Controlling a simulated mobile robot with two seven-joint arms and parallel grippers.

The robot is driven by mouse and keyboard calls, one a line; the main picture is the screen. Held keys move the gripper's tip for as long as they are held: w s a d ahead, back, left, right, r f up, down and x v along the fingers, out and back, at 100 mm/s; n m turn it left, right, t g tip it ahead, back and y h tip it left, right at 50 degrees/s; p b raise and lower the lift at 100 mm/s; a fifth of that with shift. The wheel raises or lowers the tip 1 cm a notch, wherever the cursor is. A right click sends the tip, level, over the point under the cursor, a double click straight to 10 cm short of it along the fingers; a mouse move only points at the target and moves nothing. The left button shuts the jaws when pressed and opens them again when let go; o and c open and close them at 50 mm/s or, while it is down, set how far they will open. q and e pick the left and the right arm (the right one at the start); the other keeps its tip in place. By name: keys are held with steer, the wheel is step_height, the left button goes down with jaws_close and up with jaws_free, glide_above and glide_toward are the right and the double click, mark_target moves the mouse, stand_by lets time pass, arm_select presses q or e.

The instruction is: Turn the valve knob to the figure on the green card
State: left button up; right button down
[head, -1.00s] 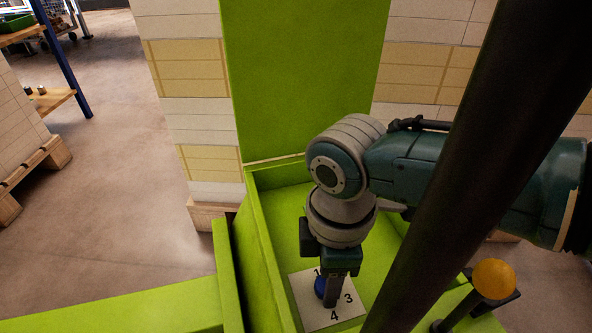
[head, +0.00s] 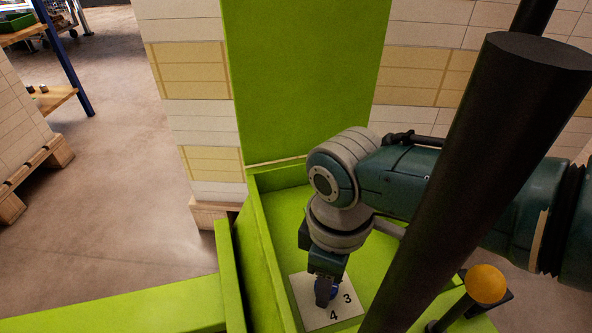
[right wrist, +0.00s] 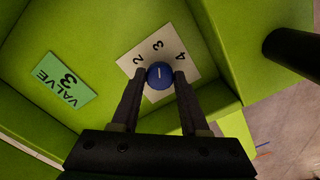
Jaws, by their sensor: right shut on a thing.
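The blue valve knob (right wrist: 160,76) stands on a white plate (right wrist: 187,70) with black figures; 2, 3 and 4 show in the right wrist view. A short white line on the knob lies roughly in line with the 3. The green card (right wrist: 66,82) beside the plate reads "VALVE 3". My right gripper (right wrist: 160,74) is shut on the knob, one finger on each side. In the head view my right gripper (head: 325,294) points down over the plate and mostly covers the knob (head: 335,292). My left gripper is not in view.
Green walls (head: 257,250) enclose the plate. A lever with a yellow ball (head: 487,283) stands at the right. A thick dark bar (head: 470,170) crosses the right foreground of the head view. Stacked reams (head: 190,60) stand behind; open floor (head: 110,190) lies left.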

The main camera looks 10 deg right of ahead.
steer(key=shift+c, duration=2)
jaws_free()
step_height(320, 180, up, 10)
steer(key=p, duration=0.7)
steer(key=shift+p, duration=0.3)
